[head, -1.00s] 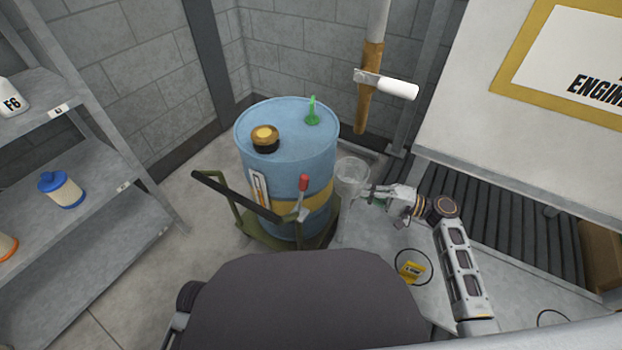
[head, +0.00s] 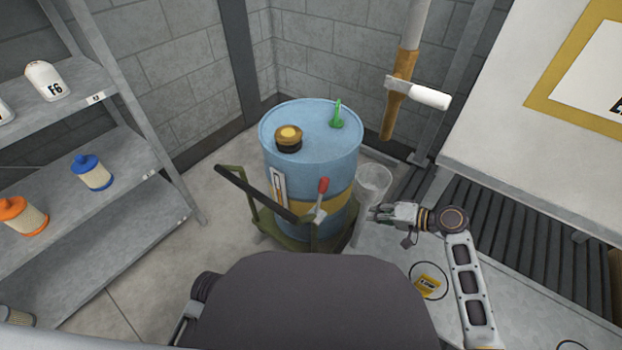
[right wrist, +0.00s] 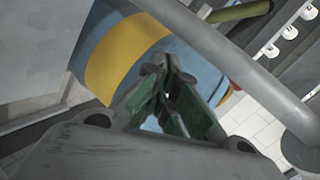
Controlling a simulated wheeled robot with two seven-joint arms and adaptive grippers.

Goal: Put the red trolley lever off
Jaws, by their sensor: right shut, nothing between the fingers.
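The red trolley lever (head: 322,186) has a red knob on a thin metal stem and stands up, leaning slightly right, at the front of the green trolley (head: 266,222). The trolley carries a blue drum (head: 318,160) with a yellow band. My right gripper (head: 374,211) is right of the drum and lever, apart from the lever, beside a clear container. In the right wrist view its fingers (right wrist: 168,92) are closed together with nothing held, in front of the drum's blue and yellow side (right wrist: 128,56). My left gripper is out of view.
The trolley's black handle (head: 256,193) slants across the drum's front. A clear container (head: 373,184) stands at the drum's right. Shelves with filters (head: 92,172) stand at left, and a grey bench (head: 400,255) and roller conveyor (head: 500,230) at right. Floor left of the trolley is clear.

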